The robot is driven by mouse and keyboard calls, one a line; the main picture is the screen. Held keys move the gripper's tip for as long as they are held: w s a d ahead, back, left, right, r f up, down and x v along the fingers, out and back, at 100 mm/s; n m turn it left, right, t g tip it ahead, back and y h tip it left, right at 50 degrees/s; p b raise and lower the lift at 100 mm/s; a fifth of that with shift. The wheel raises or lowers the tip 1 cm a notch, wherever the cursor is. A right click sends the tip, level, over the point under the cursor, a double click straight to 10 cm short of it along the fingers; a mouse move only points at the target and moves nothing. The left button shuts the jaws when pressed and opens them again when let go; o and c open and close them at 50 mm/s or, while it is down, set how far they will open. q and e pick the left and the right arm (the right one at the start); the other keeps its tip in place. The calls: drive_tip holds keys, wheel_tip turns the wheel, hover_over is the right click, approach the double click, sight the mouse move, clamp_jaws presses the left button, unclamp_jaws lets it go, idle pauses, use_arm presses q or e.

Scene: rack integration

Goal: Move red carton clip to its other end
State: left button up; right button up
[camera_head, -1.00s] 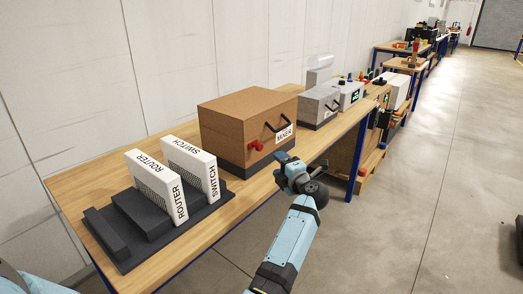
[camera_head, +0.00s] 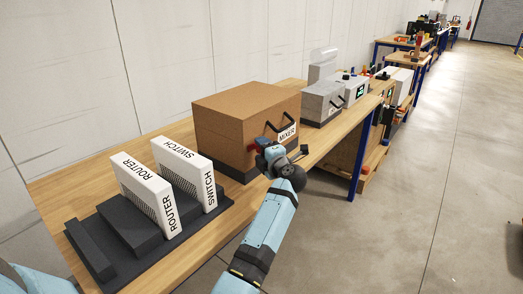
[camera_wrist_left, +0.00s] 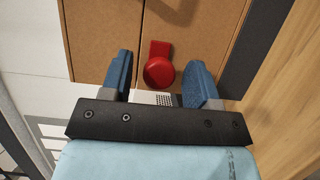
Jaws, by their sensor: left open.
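The brown carton marked MIXER (camera_head: 235,115) stands on the wooden bench, on a dark base. The red clip (camera_wrist_left: 159,66) is on the carton's face in the left wrist view, beside a seam between two panels. It has a round knob and a short tab. My left gripper (camera_head: 268,152) is at the carton's front face and largely hides the clip in the head view. In the wrist view its two blue fingers (camera_wrist_left: 158,80) are open, one on each side of the clip, with gaps to it. My right gripper is not in view.
A white router (camera_head: 147,195) and a white switch (camera_head: 188,172) stand in a dark rack (camera_head: 95,250) left of the carton. A grey box (camera_head: 322,100) stands beyond the carton. The carton's black handle (camera_head: 282,118) is close to my left gripper. Open floor lies right of the bench.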

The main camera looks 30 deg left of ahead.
use_arm(q)
clamp_jaws()
drive_tip(key=w, duration=0.3)
drive_tip(key=shift+w+d+r, duration=0.15)
drive_tip(key=shift+w+r, duration=0.05)
drive_tip(key=shift+w, duration=0.15)
drive_tip(key=shift+c, duration=1.8)
unclamp_jaws()
drive_tip(key=o, duration=0.4)
drive_tip(key=shift+w+f, duration=0.15)
drive_tip(key=shift+c, duration=0.2)
drive_tip(key=shift+d, duration=0.1)
